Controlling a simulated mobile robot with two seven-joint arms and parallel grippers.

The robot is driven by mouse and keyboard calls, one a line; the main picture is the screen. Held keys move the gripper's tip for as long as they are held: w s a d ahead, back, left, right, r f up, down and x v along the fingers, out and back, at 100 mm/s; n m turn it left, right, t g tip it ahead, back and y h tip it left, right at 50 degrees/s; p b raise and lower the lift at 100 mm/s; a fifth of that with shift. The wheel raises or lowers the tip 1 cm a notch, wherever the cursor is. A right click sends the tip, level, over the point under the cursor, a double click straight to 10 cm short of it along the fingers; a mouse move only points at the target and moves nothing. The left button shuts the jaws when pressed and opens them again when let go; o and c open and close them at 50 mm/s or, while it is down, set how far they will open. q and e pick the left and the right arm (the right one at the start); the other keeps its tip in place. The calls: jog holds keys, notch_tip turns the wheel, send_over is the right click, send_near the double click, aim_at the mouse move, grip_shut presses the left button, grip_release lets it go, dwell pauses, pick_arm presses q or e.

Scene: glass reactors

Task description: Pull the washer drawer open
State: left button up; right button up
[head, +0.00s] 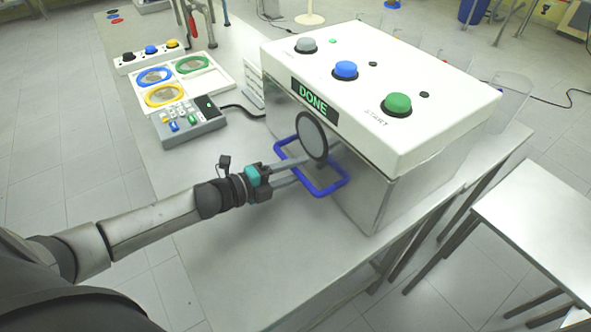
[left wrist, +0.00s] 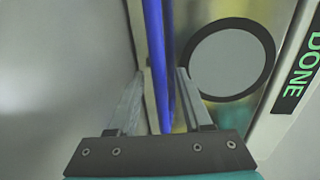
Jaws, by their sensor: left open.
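The washer (head: 420,115) is a white-topped box with metal sides on the table, with a lit green DONE display (head: 313,97) on its front. A round grey window with a dark rim (head: 312,137) is on the front. A blue bar handle (head: 328,190) sticks out low on the front, at the drawer. My left gripper (head: 299,172) is at the handle. In the left wrist view the open fingers (left wrist: 160,85) stand on either side of the blue bar (left wrist: 158,60); I cannot tell whether they touch it. My right gripper is not in view.
A grey keypad device (head: 190,122) and a white tray with coloured rings (head: 180,80) lie on the table left of the washer. Grey, blue and green knobs top the washer. The table in front of the handle is bare. Another table (head: 540,215) stands at right.

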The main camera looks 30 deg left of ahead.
pick_arm(q)
jog(key=shift+w+d, duration=0.1)
jog(key=shift+w, duration=0.05)
grip_shut()
dwell(0.4)
dwell(1.0)
